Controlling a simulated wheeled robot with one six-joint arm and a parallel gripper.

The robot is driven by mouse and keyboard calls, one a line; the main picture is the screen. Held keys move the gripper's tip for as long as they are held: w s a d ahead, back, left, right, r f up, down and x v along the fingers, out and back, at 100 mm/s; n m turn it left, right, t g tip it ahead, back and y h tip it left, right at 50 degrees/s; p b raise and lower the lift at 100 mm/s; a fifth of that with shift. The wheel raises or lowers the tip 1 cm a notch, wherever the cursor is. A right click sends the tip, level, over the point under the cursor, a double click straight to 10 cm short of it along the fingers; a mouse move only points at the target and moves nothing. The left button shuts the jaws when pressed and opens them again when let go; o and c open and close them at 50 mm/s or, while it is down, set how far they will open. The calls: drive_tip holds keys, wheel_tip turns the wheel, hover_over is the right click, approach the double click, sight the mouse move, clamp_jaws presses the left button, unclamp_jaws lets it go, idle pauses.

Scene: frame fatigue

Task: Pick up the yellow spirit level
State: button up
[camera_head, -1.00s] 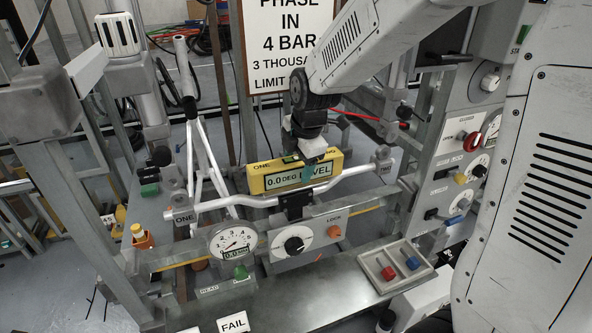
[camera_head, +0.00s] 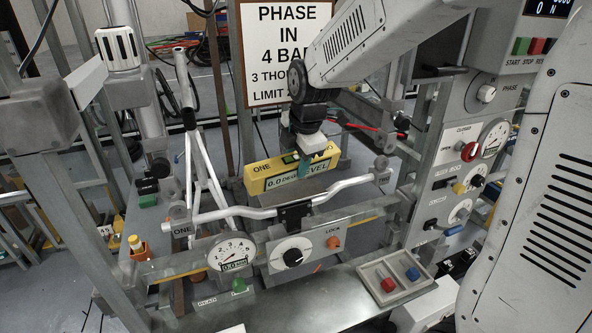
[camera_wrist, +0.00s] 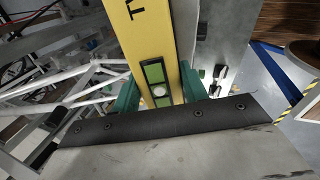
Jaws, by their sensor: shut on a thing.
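The yellow spirit level (camera_head: 258,172) is a long yellow bar with a "0.0 DEG" readout and "LEVEL" on its front. My gripper (camera_head: 316,160) is shut on it from above, towards its right half. In the wrist view the level (camera_wrist: 147,35) runs between my gripper's green fingers (camera_wrist: 158,92), with a green bubble vial (camera_wrist: 155,82) on its top face. In the head view the level is just behind and above the white bent handlebar tube (camera_head: 345,186). Whether it still touches anything below cannot be told.
A dial gauge (camera_head: 231,254) and a grey box with a black knob (camera_head: 292,257) stand below the bar. A small tray (camera_head: 371,285) with red and blue pieces lies at front right. A control panel (camera_head: 468,151) is at right. A sign (camera_head: 289,50) hangs behind.

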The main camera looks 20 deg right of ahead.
drive_tip(key=s+d+r, duration=0.1)
drive_tip(key=s, duration=1.5)
drive_tip(key=shift+d+r, duration=0.2)
drive_tip(key=shift+d, duration=0.2)
